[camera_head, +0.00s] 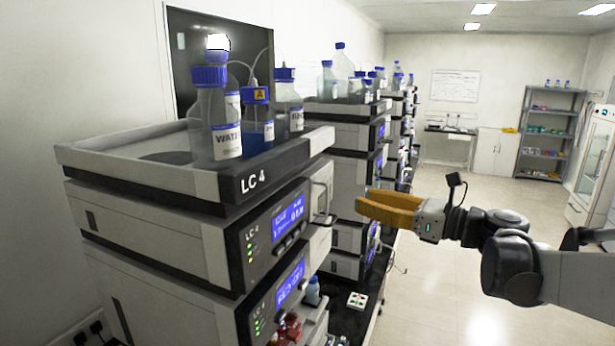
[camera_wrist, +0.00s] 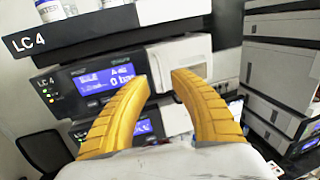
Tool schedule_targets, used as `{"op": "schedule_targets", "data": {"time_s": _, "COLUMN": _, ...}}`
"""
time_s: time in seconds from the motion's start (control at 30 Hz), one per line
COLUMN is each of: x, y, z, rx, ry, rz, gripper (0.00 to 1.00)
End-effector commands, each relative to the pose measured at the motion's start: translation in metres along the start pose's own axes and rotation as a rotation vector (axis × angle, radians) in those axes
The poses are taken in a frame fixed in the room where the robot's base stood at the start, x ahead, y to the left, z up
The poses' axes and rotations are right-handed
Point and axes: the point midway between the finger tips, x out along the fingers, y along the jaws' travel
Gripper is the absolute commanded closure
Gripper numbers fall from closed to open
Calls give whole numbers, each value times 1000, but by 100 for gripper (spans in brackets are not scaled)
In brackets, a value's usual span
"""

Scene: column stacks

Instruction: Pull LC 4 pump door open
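The LC 4 stack fills the left of the head view, with an LC 4 label on its black-edged top tray (camera_head: 254,181). Below it is the pump module (camera_head: 150,235) with a lit blue display (camera_head: 288,216). Its pale door (camera_head: 320,186) is at the right end of the front, with a thin handle (camera_head: 328,205); it looks closed. My gripper (camera_head: 362,208) has yellow-orange fingers and is right of the door, apart from it. In the wrist view my gripper (camera_wrist: 160,80) is open and empty, with the pale door (camera_wrist: 186,55) beyond the fingertips.
Bottles, including one labelled WATER (camera_head: 222,140), stand in the top tray. Another instrument stack (camera_head: 352,135) stands behind to the right. A second module (camera_head: 180,305) with a display sits below. A small blue-capped bottle (camera_head: 312,291) is low beside it. Open floor (camera_head: 470,260) lies right.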

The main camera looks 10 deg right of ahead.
Motion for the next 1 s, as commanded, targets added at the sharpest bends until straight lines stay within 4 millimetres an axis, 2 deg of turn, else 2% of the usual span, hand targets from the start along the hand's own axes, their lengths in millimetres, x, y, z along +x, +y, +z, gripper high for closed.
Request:
{"op": "schedule_targets", "data": {"time_s": 0.3, "x": 62, "y": 2, "z": 0, "rx": -3, "ry": 2, "rz": 5, "gripper": 72}}
{"op": "schedule_targets", "data": {"time_s": 0.5, "x": 91, "y": 2, "z": -1, "rx": -4, "ry": 3, "rz": 3, "gripper": 72}}
{"op": "schedule_targets", "data": {"time_s": 0.67, "x": 100, "y": 2, "z": -1, "rx": -5, "ry": 3, "rz": 3, "gripper": 72}}
{"op": "schedule_targets", "data": {"time_s": 0.9, "x": 100, "y": 2, "z": -2, "rx": -5, "ry": 3, "rz": 2, "gripper": 72}}
{"op": "schedule_targets", "data": {"time_s": 0.93, "x": 100, "y": 2, "z": -2, "rx": -5, "ry": 3, "rz": 2, "gripper": 76}}
{"op": "schedule_targets", "data": {"time_s": 1.0, "x": 100, "y": 2, "z": -2, "rx": -5, "ry": 3, "rz": 2, "gripper": 97}}
